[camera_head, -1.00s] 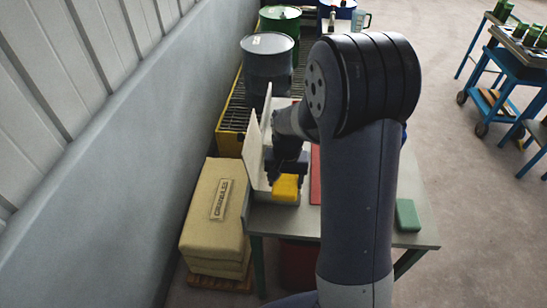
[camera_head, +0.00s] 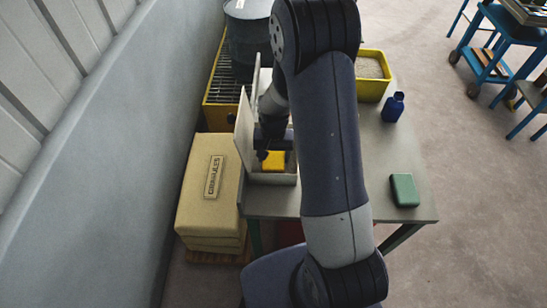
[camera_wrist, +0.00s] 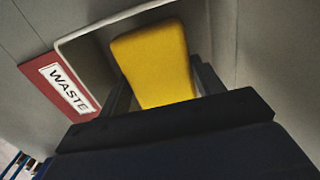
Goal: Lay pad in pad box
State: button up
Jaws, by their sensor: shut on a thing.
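The yellow pad (camera_head: 273,161) is between the fingers of my gripper (camera_head: 271,146). In the wrist view the pad (camera_wrist: 155,65) points away from my gripper (camera_wrist: 163,88), with a dark finger on each side. A pale open box (camera_head: 272,179), which looks like the pad box, stands at the near left corner of the table. The pad is at its mouth, its lower part hidden by the near wall. In the wrist view the box's light rim (camera_wrist: 62,43) runs behind the pad. I cannot tell whether the pad touches the floor of the box.
Upright pale panels (camera_head: 244,130) stand close left of my gripper. A red WASTE sign (camera_wrist: 68,88) is beside the box. The table (camera_head: 420,207) holds a green block (camera_head: 404,190), a blue bottle (camera_head: 393,107) and a yellow tray (camera_head: 371,88). Stacked granules sacks (camera_head: 208,190) stand left.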

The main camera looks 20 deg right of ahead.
aim_at(273, 156)
jog(key=shift+f, duration=1.15)
jog(key=shift+f, duration=0.15)
jog(key=o, duration=1)
notch_tip(273, 156, up, 12)
jog(key=shift+r+b, duration=0.2)
jog(key=shift+b, duration=0.6)
